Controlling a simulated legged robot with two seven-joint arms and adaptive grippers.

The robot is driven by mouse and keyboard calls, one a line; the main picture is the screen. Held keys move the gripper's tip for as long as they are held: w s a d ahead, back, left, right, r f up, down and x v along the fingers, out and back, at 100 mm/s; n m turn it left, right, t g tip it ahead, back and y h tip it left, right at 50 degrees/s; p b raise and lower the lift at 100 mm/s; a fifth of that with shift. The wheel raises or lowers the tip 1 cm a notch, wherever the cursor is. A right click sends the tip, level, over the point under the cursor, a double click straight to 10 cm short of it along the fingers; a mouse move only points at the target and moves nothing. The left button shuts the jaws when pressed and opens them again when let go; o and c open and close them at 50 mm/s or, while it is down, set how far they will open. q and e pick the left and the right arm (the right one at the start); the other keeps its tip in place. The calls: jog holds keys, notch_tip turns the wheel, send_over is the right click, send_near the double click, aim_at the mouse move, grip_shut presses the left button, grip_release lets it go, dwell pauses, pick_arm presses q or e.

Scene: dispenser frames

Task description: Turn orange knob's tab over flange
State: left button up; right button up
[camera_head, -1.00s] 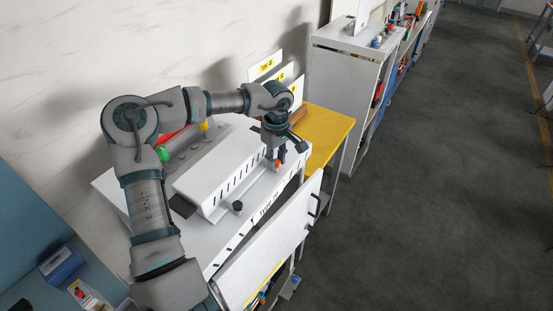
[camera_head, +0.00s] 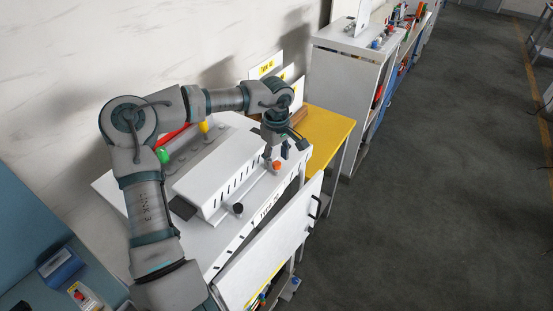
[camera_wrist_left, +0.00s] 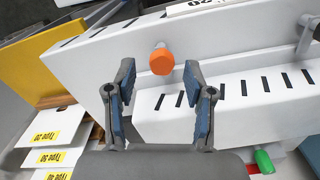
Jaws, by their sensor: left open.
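The orange knob (camera_head: 277,166) sits on the ledge of the white slotted dispenser frame (camera_head: 222,186), near its far right end. In the left wrist view the knob (camera_wrist_left: 161,63) is an orange faceted head, with a pale round stub showing at its upper edge. My left gripper (camera_head: 278,155) is open and points down at the knob. In the left wrist view its blue-padded fingers (camera_wrist_left: 158,72) stand apart on either side of the knob, with clear gaps and no contact visible. I cannot make out which way the tab faces. My right gripper is out of view.
A dark knob (camera_head: 238,208) stands at the near end of the same ledge. Green (camera_head: 163,156) and yellow (camera_head: 204,126) knobs lie behind the frame. A yellow table (camera_head: 330,135) and upright labelled white plates (camera_head: 266,66) stand beyond the gripper.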

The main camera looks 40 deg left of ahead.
aim_at(277, 162)
pick_arm(q)
notch_tip(277, 162, up, 11)
jog(key=shift+w+a+f, duration=0.1)
jog(key=shift+f, duration=0.1)
dwell(0.6)
